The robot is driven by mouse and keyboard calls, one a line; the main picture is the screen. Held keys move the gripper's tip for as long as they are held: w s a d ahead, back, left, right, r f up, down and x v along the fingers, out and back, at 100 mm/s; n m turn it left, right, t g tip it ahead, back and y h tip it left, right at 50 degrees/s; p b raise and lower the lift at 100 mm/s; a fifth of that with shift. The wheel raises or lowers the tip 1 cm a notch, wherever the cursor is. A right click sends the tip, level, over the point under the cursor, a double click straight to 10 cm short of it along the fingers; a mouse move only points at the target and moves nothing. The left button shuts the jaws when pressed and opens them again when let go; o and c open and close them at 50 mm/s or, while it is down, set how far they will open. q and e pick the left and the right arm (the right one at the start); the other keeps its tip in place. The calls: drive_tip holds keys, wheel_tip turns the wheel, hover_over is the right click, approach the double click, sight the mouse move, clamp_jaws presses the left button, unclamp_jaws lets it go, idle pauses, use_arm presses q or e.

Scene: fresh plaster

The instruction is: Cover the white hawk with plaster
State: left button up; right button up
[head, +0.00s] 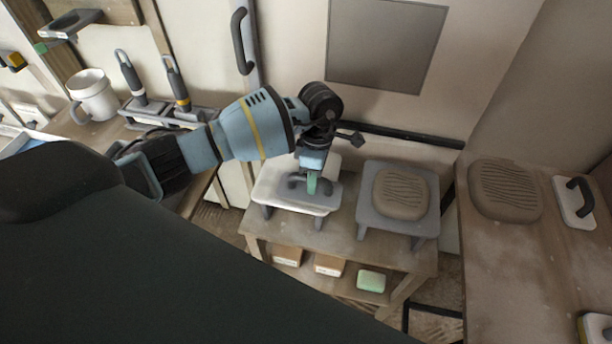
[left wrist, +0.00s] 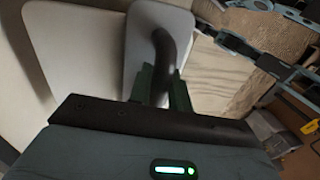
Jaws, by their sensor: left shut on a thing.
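The white hawk (head: 268,196) rests on a stand on the low wooden table. A grey trowel with a dark curved handle (head: 326,189) is at its right part. My left gripper (head: 312,184) reaches down and is shut on the trowel's handle. In the left wrist view the handle (left wrist: 163,50) is between the green fingers, with the trowel's grey plate (left wrist: 133,40) overlapping the pale hawk (left wrist: 75,50). I cannot tell whether the trowel touches the hawk. The hawk's visible surface looks bare. Ridged brown plaster (head: 400,193) lies on a grey hawk (head: 368,212) to the right. My right gripper is not in view.
A bench at right holds another ridged plaster patch (head: 505,190) and a white trowel (head: 566,203). A mug (head: 93,95) and two upright handled tools (head: 130,76) stand at left. Boxes and a green block (head: 371,281) lie on the low shelf.

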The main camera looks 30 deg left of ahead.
sight(290, 175)
use_arm(q)
drive_tip(key=shift+d+f, duration=0.15)
drive_tip(key=shift+d, duration=0.1)
drive_tip(key=shift+a, duration=0.15)
drive_tip(key=shift+s+a, duration=0.1)
drive_tip(key=shift+a, duration=0.45)
drive_tip(key=shift+s+a+r, duration=0.1)
drive_tip(key=shift+a, duration=0.35)
drive_tip(key=shift+s+a+r, duration=0.1)
drive_tip(key=shift+a, duration=0.3)
drive_tip(key=shift+s+a+f+p, duration=0.1)
drive_tip(key=shift+s+a+p, duration=0.1)
drive_tip(key=shift+a, duration=0.55)
drive_tip(key=shift+s+a+f+p, duration=0.1)
drive_tip(key=shift+s+a+p, duration=0.05)
drive_tip(key=shift+a, duration=0.55)
